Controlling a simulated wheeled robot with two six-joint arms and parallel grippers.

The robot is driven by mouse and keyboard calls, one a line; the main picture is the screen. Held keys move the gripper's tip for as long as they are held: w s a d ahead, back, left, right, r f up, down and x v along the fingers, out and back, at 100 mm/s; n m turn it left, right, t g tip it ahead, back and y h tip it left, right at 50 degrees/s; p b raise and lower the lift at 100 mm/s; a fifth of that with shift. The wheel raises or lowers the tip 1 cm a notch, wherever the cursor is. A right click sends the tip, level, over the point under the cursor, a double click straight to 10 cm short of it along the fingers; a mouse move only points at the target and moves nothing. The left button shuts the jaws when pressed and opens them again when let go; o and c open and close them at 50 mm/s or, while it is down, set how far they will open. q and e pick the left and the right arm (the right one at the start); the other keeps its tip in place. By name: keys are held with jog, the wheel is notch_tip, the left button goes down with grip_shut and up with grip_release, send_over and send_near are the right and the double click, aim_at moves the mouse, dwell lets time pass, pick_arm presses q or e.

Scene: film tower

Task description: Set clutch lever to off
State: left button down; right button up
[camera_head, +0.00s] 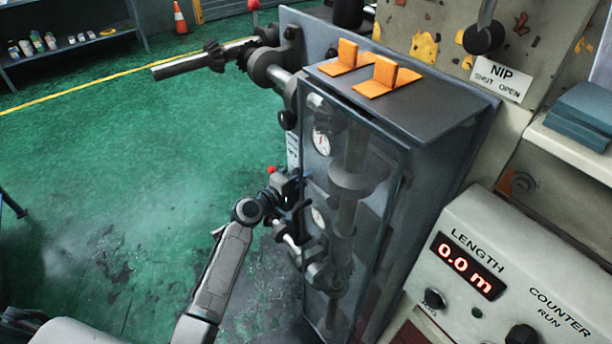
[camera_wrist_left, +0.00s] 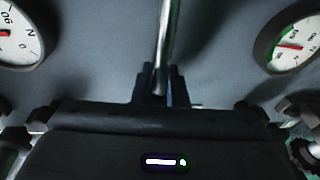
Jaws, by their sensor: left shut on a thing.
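My left gripper (camera_head: 292,184) is beside the left side of the grey cabinet (camera_head: 440,115). In the left wrist view its dark fingers (camera_wrist_left: 160,88) are shut around a thin shiny rod, the clutch lever (camera_wrist_left: 165,42). The rod runs up out of that view, so its end is hidden there. A red ball knob (camera_head: 271,169) shows just beside the gripper in the head view. The lever's pivot and any off or on marking near it cannot be read. My right gripper is not in view.
Round gauges sit on the cabinet panel, one at the left (camera_wrist_left: 15,38) and one at the right (camera_wrist_left: 290,42) of the wrist view. A shaft (camera_head: 190,65) sticks out left above. The counter console (camera_head: 500,270) stands at right. Green floor (camera_head: 110,170) is open at left.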

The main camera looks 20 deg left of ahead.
pick_arm(q)
jog(key=shift+w+a+r, duration=0.15)
jog(key=shift+a+r, duration=0.05)
jog(key=shift+a, duration=0.05)
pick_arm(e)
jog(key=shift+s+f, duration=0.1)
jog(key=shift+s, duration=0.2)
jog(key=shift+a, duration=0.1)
pick_arm(q)
jog(key=c, duration=1.5)
grip_release()
jog(key=shift+o, duration=1.1)
jog(key=shift+a+f, duration=0.1)
jog(key=shift+a, duration=0.05)
jog(key=shift+w+a+f, duration=0.1)
jog(key=shift+a+f, duration=0.15)
jog(key=shift+f, duration=0.05)
jog(key=shift+s+d, duration=0.1)
jog(key=shift+s, duration=0.25)
jog(key=f+b+v, duration=0.1)
jog(key=v, duration=0.9)
jog(key=shift+a+r, duration=0.25)
jog(key=shift+r, duration=0.25)
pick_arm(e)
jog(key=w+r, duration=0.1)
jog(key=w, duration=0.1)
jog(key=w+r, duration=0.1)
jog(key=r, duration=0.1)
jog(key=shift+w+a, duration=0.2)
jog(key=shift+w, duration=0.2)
